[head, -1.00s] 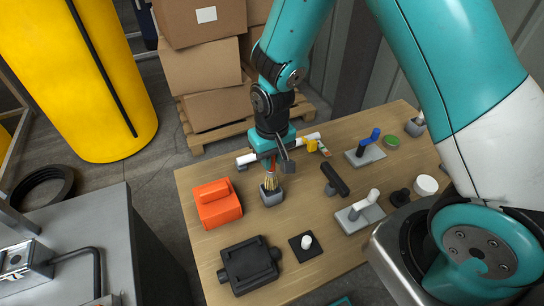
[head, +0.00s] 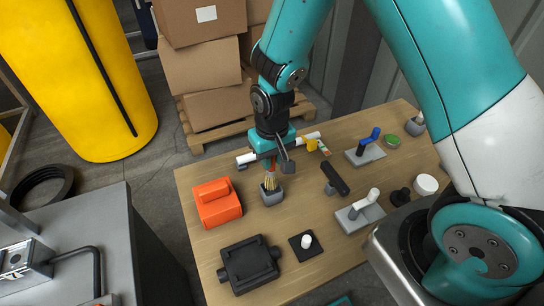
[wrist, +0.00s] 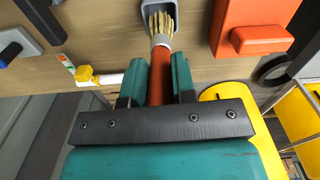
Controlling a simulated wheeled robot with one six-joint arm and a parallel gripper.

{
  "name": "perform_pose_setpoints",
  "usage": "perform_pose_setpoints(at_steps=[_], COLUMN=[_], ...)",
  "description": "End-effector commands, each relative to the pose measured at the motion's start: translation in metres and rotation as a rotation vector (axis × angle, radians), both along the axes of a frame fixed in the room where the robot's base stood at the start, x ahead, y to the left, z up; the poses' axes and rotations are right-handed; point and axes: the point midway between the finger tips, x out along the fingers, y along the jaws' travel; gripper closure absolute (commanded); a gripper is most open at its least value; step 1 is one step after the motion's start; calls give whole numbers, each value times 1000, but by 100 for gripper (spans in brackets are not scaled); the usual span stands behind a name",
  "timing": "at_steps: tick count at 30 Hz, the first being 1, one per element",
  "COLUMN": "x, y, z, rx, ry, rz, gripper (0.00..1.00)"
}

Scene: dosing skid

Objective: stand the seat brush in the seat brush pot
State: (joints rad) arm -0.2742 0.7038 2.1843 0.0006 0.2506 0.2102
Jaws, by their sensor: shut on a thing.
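My gripper (wrist: 160,78) is shut on the red handle of the seat brush (wrist: 160,62), and the handle runs between its two teal fingers. In the head view the brush (head: 270,182) hangs about upright with its pale bristles down. The grey seat brush pot (head: 272,197) stands on the wooden table below it. In the wrist view the bristles overlap the mouth of the pot (wrist: 172,5). The bristle tips are at or inside the pot's mouth; how deep they reach cannot be told.
An orange box-shaped part (head: 217,203) stands close left of the pot. A black housing (head: 249,264) lies in front. A white pipe (head: 303,139) with a yellow fitting lies behind. A black handled part (head: 335,178) is to the right. Bare table lies between them.

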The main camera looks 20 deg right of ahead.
Motion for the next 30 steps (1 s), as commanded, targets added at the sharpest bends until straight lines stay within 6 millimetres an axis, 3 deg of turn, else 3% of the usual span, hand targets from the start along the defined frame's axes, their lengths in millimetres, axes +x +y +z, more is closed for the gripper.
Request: perform_pose_setpoints(at_steps=[30], x=[0], y=[0], z=[-27], rx=[0], ry=[0], rz=[0], gripper=[100])
